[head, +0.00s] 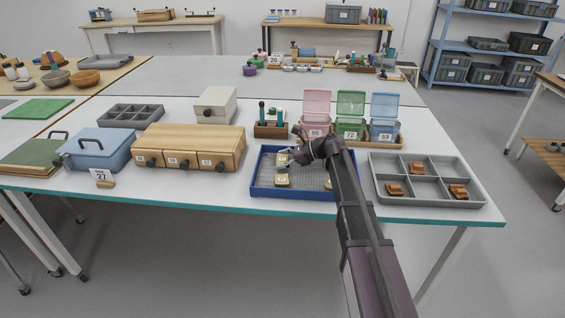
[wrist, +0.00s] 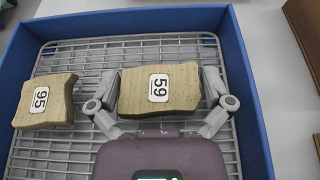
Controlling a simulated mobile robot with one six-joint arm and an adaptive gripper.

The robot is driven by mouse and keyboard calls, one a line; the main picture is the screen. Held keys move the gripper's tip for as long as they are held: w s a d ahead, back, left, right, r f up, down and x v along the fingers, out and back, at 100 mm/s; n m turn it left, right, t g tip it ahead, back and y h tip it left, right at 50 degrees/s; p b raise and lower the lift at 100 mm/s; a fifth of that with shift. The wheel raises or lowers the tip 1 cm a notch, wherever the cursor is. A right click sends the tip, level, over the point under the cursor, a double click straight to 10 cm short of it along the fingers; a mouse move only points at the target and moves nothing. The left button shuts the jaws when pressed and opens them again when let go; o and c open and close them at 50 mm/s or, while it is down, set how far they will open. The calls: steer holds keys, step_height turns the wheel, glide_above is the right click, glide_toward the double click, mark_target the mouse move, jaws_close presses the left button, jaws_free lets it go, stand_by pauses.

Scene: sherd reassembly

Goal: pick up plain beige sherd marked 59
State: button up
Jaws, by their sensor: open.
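The plain beige sherd marked 59 (wrist: 160,89) lies on a wire rack (wrist: 70,150) inside a blue tray (wrist: 250,90). In the wrist view my gripper (wrist: 160,95) is open, with one finger at the left side and one at the right side of this sherd. I cannot tell whether the fingers touch it. Another beige sherd, marked 95 (wrist: 45,100), lies on the rack to the left. In the head view my gripper (head: 294,160) is over the blue tray (head: 290,193) and partly hides what lies there.
A grey divided tray (head: 427,199) with several reddish-brown pieces stands to the right. A wooden drawer box (head: 190,147) stands to the left. Pink (head: 316,113), green (head: 351,115) and blue (head: 384,118) lidded boxes stand behind the blue tray.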

mark_target(280, 159)
stand_by(0.3)
steer(key=c, duration=0.8)
steer(key=shift+r, duration=0.2)
step_height(280, 159, up, 3)
steer(key=p, duration=0.3)
steer(key=s+a, duration=0.3)
steer(key=a, duration=0.1)
steer(key=s+a+r+p, duration=0.1)
steer(key=s+a, duration=0.3)
steer(key=s+a+p, duration=0.1)
steer(key=s+a, duration=0.2)
steer(key=a, duration=0.1)
steer(key=shift+s+a+r, duration=0.15)
steer(key=shift+a+r, duration=0.05)
steer(key=shift+r, duration=0.1)
